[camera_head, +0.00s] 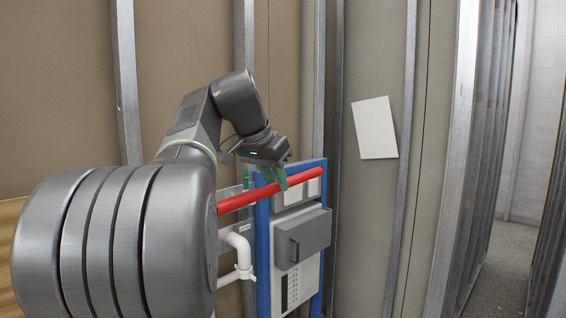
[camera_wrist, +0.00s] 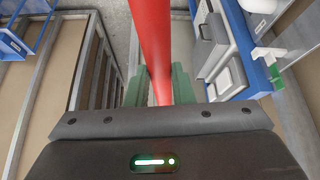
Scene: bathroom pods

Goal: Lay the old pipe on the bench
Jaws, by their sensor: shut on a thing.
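The old pipe is a long straight red pipe (camera_head: 246,198), held near level and slanting slightly up to the right in the head view. It also shows in the wrist view as a red bar (camera_wrist: 154,40) running away from the gripper. My gripper (camera_head: 277,180) has green fingers and is shut on the pipe; the fingers (camera_wrist: 160,82) show on both sides of it in the wrist view. The pipe's left end is hidden behind my arm in the head view. I cannot make out the bench for certain.
A blue-framed unit (camera_head: 262,262) with a grey box (camera_head: 303,238) and a white bent pipe (camera_head: 241,254) stands behind and below the red pipe. Metal studs (camera_head: 406,130) and a white sheet (camera_head: 374,128) are on the wall. Open floor (camera_head: 505,255) shows at the right.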

